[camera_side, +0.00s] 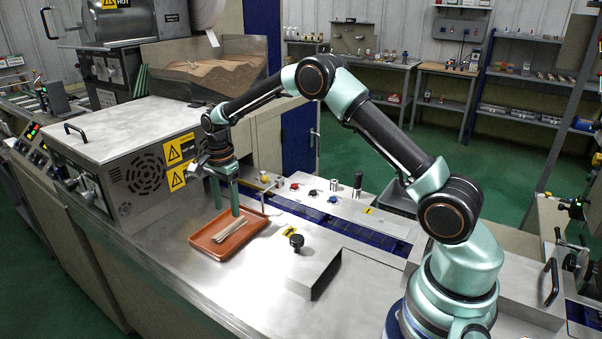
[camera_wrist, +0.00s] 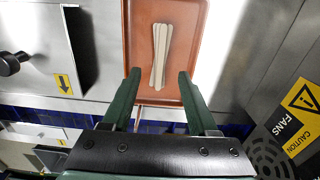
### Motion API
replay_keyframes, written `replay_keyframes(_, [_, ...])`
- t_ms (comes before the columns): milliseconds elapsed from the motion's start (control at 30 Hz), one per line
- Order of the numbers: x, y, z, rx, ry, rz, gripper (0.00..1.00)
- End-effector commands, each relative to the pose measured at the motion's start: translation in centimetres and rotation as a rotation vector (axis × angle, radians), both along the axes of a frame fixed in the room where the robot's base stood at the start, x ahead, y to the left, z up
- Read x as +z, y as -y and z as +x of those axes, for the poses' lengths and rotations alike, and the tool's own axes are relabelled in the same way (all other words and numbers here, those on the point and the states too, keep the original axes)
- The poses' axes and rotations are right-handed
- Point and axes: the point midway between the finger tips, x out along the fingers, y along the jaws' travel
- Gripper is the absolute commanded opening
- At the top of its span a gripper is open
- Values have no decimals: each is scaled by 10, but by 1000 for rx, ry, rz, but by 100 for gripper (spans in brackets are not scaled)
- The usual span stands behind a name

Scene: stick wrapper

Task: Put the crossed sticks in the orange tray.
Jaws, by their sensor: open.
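The orange tray (camera_side: 206,237) lies on the steel worktop; the wrist view shows it at top centre (camera_wrist: 138,30). The pale wooden crossed sticks (camera_side: 234,233) lie in the tray, stacked close together and crossing at a narrow angle. In the wrist view the sticks (camera_wrist: 161,52) lie lengthwise near the tray's middle. My gripper (camera_side: 226,210) points down at the tray's far side, with its green fingers apart and nothing between them. In the wrist view my gripper (camera_wrist: 158,76) has one fingertip on each side of the sticks' near end, clear of them.
A steel machine with a vented side (camera_side: 150,160) stands close left of the tray. A black knob (camera_side: 296,242) and a raised metal block (camera_side: 315,272) stand to the right. A control strip with buttons (camera_side: 320,196) runs behind. The worktop in front of the tray is clear.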

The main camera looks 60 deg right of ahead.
Motion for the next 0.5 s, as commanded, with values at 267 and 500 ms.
replay_keyframes(267, [50,0,1,0,3,0,59])
replay_keyframes(500, [71,-1,-2,21,8,-1,59])
